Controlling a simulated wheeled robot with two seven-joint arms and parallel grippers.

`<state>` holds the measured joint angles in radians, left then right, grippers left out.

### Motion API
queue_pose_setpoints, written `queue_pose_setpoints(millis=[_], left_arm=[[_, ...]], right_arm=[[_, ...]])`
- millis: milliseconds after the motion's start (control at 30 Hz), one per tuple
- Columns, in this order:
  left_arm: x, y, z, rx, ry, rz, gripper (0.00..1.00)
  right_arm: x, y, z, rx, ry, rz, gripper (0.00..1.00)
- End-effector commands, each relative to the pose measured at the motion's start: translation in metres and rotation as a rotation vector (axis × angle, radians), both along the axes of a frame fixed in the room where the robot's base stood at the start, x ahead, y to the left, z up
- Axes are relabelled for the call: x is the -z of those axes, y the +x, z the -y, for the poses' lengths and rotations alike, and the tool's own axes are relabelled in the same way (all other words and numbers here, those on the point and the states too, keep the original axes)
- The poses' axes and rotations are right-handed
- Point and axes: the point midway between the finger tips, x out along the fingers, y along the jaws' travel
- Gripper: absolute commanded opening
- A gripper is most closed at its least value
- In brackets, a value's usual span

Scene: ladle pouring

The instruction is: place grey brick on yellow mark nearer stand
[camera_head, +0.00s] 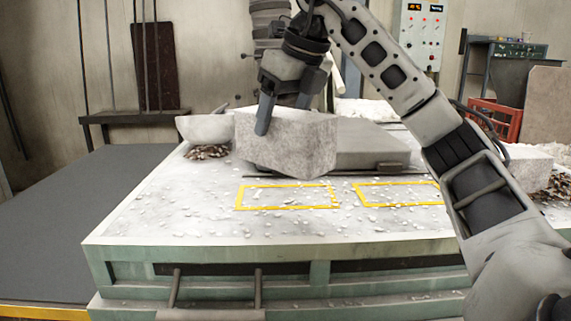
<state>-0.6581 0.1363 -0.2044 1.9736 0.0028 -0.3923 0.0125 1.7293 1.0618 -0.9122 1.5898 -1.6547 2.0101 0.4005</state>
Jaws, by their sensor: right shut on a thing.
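My right gripper (287,102) is shut on a rough grey brick (290,147), with one finger showing on the brick's near face. The brick looks held above the table top, just behind the left yellow mark (285,209). The right yellow mark (400,205) is partly covered by my right arm at its right end. Both marks are bare outlines with small crumbs in and around them. A flat grey block (372,150), possibly the stand, sits behind the marks, partly hidden by the brick. My left gripper is not in view.
The pale table (150,222) is strewn with crumbs. A grey bowl-like vessel (203,129) stands on dark rubble at the left. Another pale block (530,157) lies at the right behind my arm. A red crate (494,120) and control box (421,35) stand at the back.

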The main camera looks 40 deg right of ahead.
Motion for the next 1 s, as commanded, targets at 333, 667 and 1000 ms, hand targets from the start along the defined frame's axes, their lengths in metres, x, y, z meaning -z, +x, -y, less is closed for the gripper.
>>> queue_pose_setpoints(millis=[333, 667, 1000], left_arm=[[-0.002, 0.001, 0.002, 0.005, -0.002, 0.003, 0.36], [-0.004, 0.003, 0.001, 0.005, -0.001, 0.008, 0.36], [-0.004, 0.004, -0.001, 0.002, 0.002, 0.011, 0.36]], right_arm=[[0.045, 0.028, 0.034, 0.000, 0.000, 0.004, 0.15], [0.072, 0.036, 0.044, -0.001, -0.001, 0.003, 0.15], [0.090, 0.036, 0.042, -0.001, 0.001, 0.008, 0.15]])
